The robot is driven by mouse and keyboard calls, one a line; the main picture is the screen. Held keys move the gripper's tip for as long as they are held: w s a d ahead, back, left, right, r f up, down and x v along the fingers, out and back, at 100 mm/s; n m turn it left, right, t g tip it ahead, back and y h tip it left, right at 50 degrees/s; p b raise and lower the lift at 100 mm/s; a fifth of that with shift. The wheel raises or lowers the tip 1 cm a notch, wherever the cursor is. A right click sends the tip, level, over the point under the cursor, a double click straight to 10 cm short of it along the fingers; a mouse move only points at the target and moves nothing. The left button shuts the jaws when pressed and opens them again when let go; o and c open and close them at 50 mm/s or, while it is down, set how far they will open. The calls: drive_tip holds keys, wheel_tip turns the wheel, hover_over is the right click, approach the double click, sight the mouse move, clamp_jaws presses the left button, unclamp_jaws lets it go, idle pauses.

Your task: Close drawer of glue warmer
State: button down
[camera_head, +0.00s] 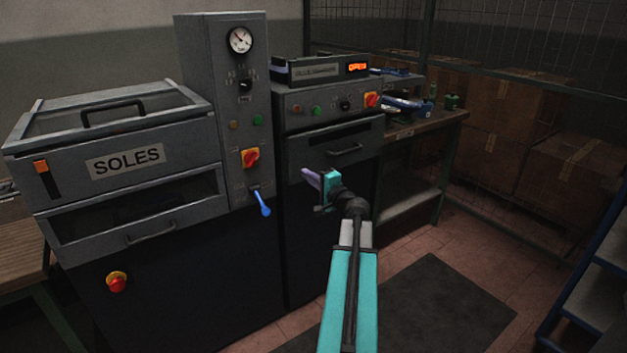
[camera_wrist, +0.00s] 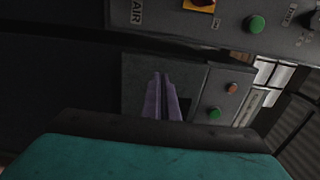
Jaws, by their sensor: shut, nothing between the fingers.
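The glue warmer (camera_head: 290,103) is the grey cabinet right of the tall gauge column. The box on its top carries a plate I read as a glue warmer label (camera_head: 316,71) and a lit orange display that seems to read OPEN (camera_head: 358,67). Its drawer (camera_head: 310,148) has a grey front with a dark bar handle (camera_head: 345,151); how far it stands out is hard to tell. My gripper (camera_head: 309,176) is shut and empty, in front of and below the drawer's left part. In the wrist view its purple fingers (camera_wrist: 161,98) lie together before a grey surface.
The SOLES press (camera_head: 125,159) with its own handle fills the left. The gauge column (camera_head: 222,100) has a blue lever (camera_head: 263,203) left of my gripper. A workbench (camera_head: 440,122) stands right of the warmer. Floor with a dark mat (camera_head: 430,300) is open in front.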

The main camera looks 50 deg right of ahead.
sight(293, 164)
drive_tip(key=shift+p+x, duration=0.3)
drive_tip(key=shift+x, duration=2.65)
drive_tip(key=shift+b+x, duration=0.85)
drive_tip(key=shift+x, duration=0.9)
drive_tip(key=shift+w+r, duration=0.15)
drive_tip(key=shift+r, duration=0.05)
drive_tip(key=shift+r, duration=0.15)
drive_tip(key=shift+s+a+f+b, duration=0.3)
drive_tip(key=shift+s+b, duration=0.1)
drive_tip(key=shift+s, duration=0.15)
drive_tip(key=b+v, duration=0.1)
drive_tip(key=v, duration=1.2)
drive_tip(key=shift+s, duration=0.25)
drive_tip(key=shift+d, duration=0.15)
